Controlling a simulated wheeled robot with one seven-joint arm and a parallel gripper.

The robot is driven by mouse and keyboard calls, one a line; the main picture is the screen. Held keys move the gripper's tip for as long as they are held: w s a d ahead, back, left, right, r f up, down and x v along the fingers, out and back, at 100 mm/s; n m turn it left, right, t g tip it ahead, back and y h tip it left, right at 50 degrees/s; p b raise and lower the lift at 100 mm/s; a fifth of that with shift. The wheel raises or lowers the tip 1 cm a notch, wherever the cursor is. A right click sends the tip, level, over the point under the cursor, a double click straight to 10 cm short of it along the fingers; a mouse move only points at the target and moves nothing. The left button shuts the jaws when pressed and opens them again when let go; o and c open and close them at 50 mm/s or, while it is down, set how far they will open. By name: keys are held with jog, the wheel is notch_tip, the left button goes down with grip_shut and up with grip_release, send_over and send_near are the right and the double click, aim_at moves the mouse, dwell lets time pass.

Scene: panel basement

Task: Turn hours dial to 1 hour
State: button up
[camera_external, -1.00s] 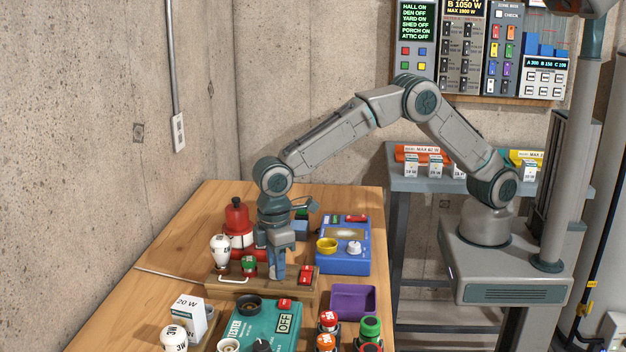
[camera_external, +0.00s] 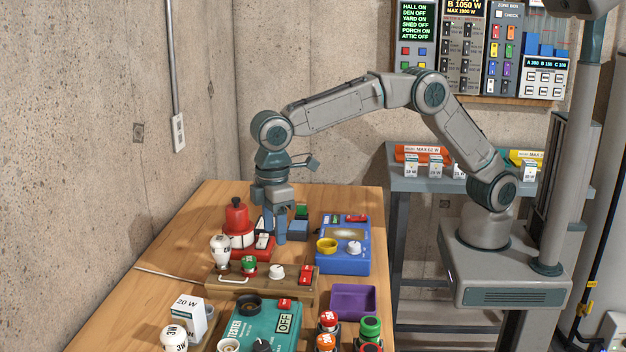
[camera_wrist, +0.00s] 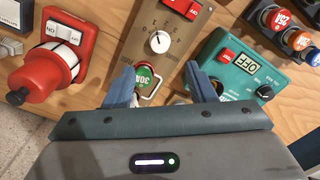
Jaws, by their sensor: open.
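A round white dial (camera_external: 277,271) sits on top of a wooden box (camera_external: 225,283), and I take it as the hours dial. My gripper (camera_external: 276,239) hangs pointing down, raised above and behind the box, apart from the dial. Its two blue fingers (camera_wrist: 159,80) are open and empty in the wrist view, with the dial just beyond the gap between them.
The wooden box also carries a green 30A piece (camera_wrist: 146,78) and a red switch (camera_external: 306,274). A red device (camera_external: 237,216) stands at left, a blue box (camera_external: 343,262) at right and a teal tester (camera_external: 255,325) in front. A purple tray (camera_external: 353,301) lies nearby.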

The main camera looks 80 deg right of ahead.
jog(key=shift+r, duration=2.2)
jog(key=s+d+r+m+t, duration=0.1)
jog(key=s+d+r+m, duration=0.15)
jog(key=s+d, duration=0.55)
jog(key=s+d+r+m+t, duration=0.1)
jog(key=s+d+r, duration=0.3)
jog(key=d, duration=0.7)
jog(key=s+d+f+m, duration=0.1)
jog(key=s+d+f, duration=0.1)
jog(key=s, duration=0.4)
jog(key=s+d+f+m, duration=0.1)
jog(key=s+d+f, duration=0.2)
jog(key=s+d, duration=0.2)
jog(key=s+d+f+m+t, duration=0.1)
jog(key=s+d+f, duration=0.1)
jog(key=s, duration=0.6)
jog(key=shift+d+f, duration=0.35)
jog(key=shift+d, duration=0.4)
